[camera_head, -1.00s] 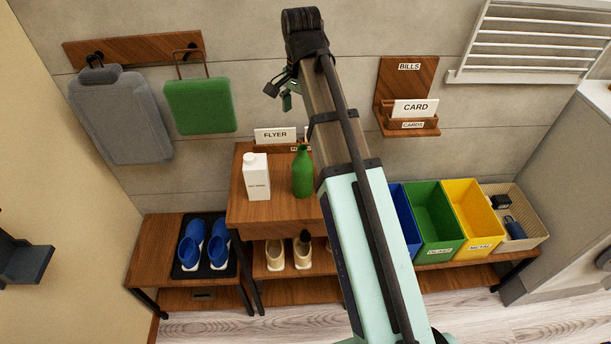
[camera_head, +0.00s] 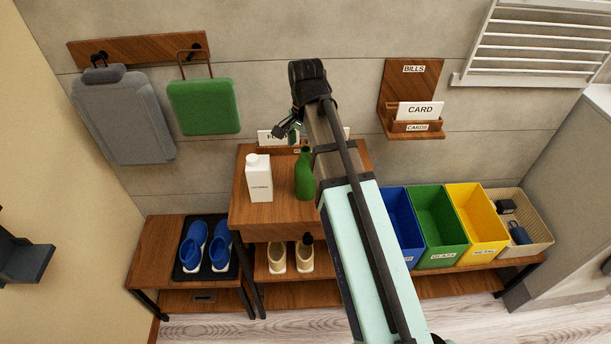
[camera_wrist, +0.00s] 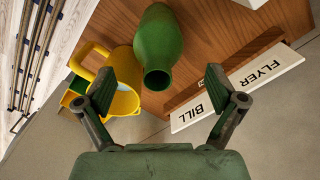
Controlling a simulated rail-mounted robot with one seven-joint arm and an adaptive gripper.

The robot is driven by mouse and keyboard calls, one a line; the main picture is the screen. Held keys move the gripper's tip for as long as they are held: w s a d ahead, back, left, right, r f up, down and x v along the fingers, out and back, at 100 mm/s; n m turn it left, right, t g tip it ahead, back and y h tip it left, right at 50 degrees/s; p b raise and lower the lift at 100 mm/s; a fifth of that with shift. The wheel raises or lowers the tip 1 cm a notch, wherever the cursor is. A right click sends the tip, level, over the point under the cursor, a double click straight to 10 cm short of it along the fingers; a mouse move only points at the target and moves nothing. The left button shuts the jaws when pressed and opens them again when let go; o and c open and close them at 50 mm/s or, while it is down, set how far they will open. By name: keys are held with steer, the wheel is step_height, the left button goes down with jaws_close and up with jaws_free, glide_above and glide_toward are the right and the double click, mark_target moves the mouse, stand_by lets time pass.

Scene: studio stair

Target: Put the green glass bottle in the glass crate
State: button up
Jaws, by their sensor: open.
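The green glass bottle (camera_head: 305,178) stands upright on the wooden cabinet top, right of a white carton. In the wrist view the bottle (camera_wrist: 160,40) lies ahead of and between the spread fingers, its mouth towards me. My gripper (camera_wrist: 160,88) is open and empty. In the head view my gripper (camera_head: 288,129) is small, above and slightly left of the bottle, apart from it. The glass crate (camera_head: 442,257) is the green open box labelled GLASS, between a blue and a yellow box on the low bench at right. Its visible inside looks empty.
The white carton (camera_head: 259,180) stands close left of the bottle. A yellow jug (camera_wrist: 124,98) shows beside the bottle in the wrist view; my arm hides it in the head view. The blue box (camera_head: 405,225) and yellow box (camera_head: 478,215) flank the crate.

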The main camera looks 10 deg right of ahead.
mark_target(306, 161)
steer(key=shift+s+a+f+p, duration=0.15)
steer(key=shift+f+p, duration=0.65)
steer(key=shift+f, duration=1.45)
jaws_close()
